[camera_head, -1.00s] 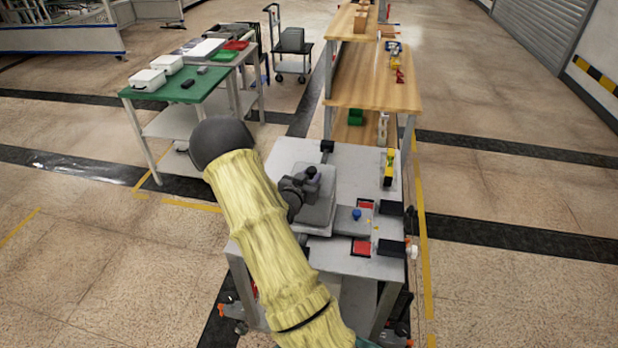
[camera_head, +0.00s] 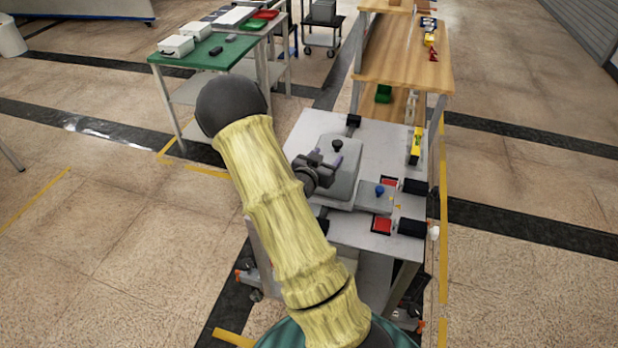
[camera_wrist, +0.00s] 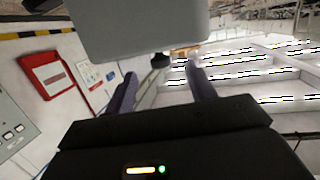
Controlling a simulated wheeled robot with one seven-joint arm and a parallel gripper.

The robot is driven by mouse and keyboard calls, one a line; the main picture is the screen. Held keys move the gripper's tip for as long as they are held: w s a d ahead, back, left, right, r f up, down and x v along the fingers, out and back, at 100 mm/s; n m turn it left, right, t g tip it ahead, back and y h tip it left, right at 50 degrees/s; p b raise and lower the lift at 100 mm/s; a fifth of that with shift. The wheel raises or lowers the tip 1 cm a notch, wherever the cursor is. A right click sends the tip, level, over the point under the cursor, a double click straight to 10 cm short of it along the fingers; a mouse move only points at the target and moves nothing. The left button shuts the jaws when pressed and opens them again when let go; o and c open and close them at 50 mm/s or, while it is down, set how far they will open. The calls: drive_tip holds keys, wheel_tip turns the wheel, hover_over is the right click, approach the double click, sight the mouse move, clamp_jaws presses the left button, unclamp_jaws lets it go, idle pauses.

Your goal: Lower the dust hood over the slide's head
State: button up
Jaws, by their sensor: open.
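The dust hood (camera_head: 342,182) is a grey box with a black knob (camera_head: 338,146) on top. It stands upright over the middle of the grey bench, where the slide shows as a grey plate with a blue knob (camera_head: 379,191) at its right. The slide's head is not visible; the hood hides that spot. I cannot tell whether the hood is fully seated. My gripper (camera_head: 322,160) is at the hood's upper left, near the knob. In the wrist view, the hood (camera_wrist: 140,25) shows at the top, its knob (camera_wrist: 160,61) just beyond my open fingers (camera_wrist: 163,88), apparently untouched.
The grey bench (camera_head: 385,138) carries red pads (camera_head: 382,226), black blocks (camera_head: 411,227) and a yellow level-like item (camera_head: 415,146). A wooden shelf unit (camera_head: 405,65) stands behind. A green-topped table (camera_head: 205,57) is at the back left. Floor to the right is clear.

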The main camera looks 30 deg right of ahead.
drive_tip(key=b+v, duration=0.1)
drive_tip(key=v, duration=1)
drive_tip(key=shift+a+b, duration=0.2)
drive_tip(key=shift+b, duration=0.1)
drive_tip(key=shift+s, duration=0.1)
drive_tip(key=a+f+n+y, duration=0.2)
drive_tip(key=a+n+y, duration=0.3)
drive_tip(key=a+y, duration=0.6)
drive_tip(key=s+a+r+n+g+y, duration=0.1)
drive_tip(key=s+a+r+n+g, duration=0.1)
drive_tip(key=s, duration=0.3)
drive_tip(key=s+a+r+n+g+y+p, duration=0.1)
drive_tip(key=s+a+r+n+g, duration=0.1)
drive_tip(key=s+a+n+g, duration=0.1)
drive_tip(key=s+a+n, duration=0.1)
drive_tip(key=s+n, duration=0.1)
drive_tip(key=s, duration=0.1)
drive_tip(key=shift+a+y, duration=0.15)
drive_tip(key=shift+y, duration=0.15)
